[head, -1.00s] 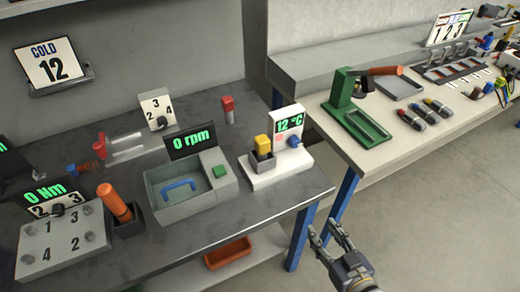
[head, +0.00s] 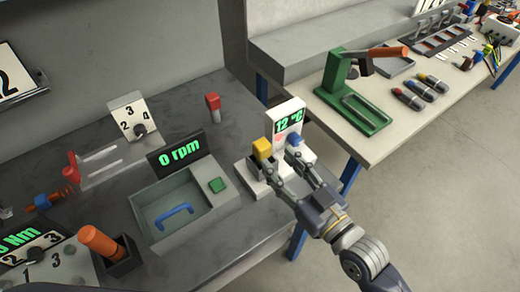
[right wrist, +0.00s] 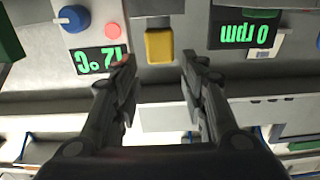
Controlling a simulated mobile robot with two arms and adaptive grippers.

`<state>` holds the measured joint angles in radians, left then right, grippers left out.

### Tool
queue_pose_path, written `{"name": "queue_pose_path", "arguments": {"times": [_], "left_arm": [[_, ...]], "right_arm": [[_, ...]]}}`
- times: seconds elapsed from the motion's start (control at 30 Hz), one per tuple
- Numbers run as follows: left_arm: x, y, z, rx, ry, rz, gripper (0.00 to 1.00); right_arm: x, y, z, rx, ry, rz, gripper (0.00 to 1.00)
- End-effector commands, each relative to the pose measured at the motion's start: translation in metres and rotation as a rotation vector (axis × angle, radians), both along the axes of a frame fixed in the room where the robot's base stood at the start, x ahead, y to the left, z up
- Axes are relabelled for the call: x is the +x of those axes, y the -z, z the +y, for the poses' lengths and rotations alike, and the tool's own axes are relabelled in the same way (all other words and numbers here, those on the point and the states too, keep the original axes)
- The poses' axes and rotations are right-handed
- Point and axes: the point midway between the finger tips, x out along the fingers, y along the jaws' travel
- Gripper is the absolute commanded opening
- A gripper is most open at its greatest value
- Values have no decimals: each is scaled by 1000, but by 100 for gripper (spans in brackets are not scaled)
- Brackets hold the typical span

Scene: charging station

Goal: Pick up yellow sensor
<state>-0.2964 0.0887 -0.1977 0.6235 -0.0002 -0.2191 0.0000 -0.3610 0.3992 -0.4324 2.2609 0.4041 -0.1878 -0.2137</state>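The yellow sensor (head: 262,148) stands in its dark holder on the white station (head: 290,112) with the "12 °C" display. My left gripper is not in view.
A blue knob (head: 295,141) on the station is close to the right finger. The grey "0 rpm" basin (head: 165,228) with a blue handle stands to the left. A red-topped post (head: 213,103) is behind. A green press (head: 335,90) stands on the right table.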

Motion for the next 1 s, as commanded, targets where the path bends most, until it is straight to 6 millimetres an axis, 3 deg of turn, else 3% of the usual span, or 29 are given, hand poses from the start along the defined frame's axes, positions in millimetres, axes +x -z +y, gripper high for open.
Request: {"name": "queue_pose_path", "arguments": {"times": [0.1,0.2,0.6,0.9,1.0], "left_arm": [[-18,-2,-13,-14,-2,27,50],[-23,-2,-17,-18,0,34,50],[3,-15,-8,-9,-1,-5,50],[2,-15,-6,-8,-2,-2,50],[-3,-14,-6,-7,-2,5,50]], "right_arm": [[14,-1,9,1,2,-1,40],[19,0,13,0,1,0,40],[57,0,42,0,1,0,40],[61,1,46,-1,0,2,40],[61,1,45,-1,0,1,20]]}}
